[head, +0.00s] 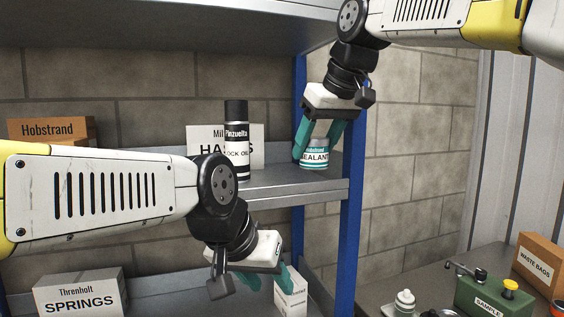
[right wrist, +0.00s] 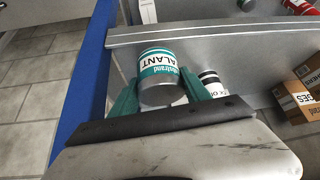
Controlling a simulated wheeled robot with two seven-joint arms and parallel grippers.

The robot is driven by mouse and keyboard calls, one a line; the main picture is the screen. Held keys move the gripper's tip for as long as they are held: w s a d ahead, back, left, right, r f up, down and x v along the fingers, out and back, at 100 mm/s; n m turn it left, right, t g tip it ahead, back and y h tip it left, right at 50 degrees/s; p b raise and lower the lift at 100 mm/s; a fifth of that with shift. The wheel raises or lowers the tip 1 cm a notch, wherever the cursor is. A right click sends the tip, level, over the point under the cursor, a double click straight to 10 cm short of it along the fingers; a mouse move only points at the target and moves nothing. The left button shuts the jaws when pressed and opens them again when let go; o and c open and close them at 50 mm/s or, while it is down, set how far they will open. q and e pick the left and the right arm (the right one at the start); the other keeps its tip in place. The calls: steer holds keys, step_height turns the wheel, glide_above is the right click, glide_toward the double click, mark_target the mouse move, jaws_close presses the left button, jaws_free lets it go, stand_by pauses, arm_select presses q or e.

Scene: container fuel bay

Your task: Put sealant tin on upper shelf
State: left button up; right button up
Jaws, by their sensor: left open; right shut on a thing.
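The sealant tin (head: 314,155), teal and white with a "SEALANT" label, is upright at the right end of the middle shelf board (head: 285,184), beside the blue post. My right gripper (head: 318,148) reaches down from above and is shut on the tin, a teal finger on each side. In the right wrist view the tin (right wrist: 160,72) sits between the fingers (right wrist: 160,92). I cannot tell whether its base touches the board. My left gripper (head: 270,284) is open and empty, low by a small white box (head: 291,291).
A black-capped spray can (head: 236,140) and a white box (head: 200,136) stand left of the tin. Another shelf board (head: 150,25) is overhead; the blue post (head: 351,200) is close on the right. A springs box (head: 80,295) is below. A bench (head: 430,265) holds a green case (head: 492,297).

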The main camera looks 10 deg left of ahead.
steer(key=w+a, duration=0.2)
steer(key=w, duration=0.1)
steer(key=w+a, duration=0.3)
steer(key=w+a+f, duration=0.1)
steer(key=w+a, duration=0.2)
steer(key=shift+w+a+f, duration=0.1)
steer(key=shift+w, duration=0.1)
steer(key=shift+f, duration=1.7)
steer(key=shift+f, duration=0.15)
steer(key=o, duration=1.5)
steer(key=shift+o, duration=0.2)
steer(key=shift+s+r, duration=0.1)
steer(key=shift+r, duration=0.3)
steer(key=v, duration=0.4)
steer(key=shift+r, duration=0.2)
steer(key=s+d, duration=0.8)
steer(key=shift+s+d, duration=0.35)
steer(key=shift+s, duration=0.05)
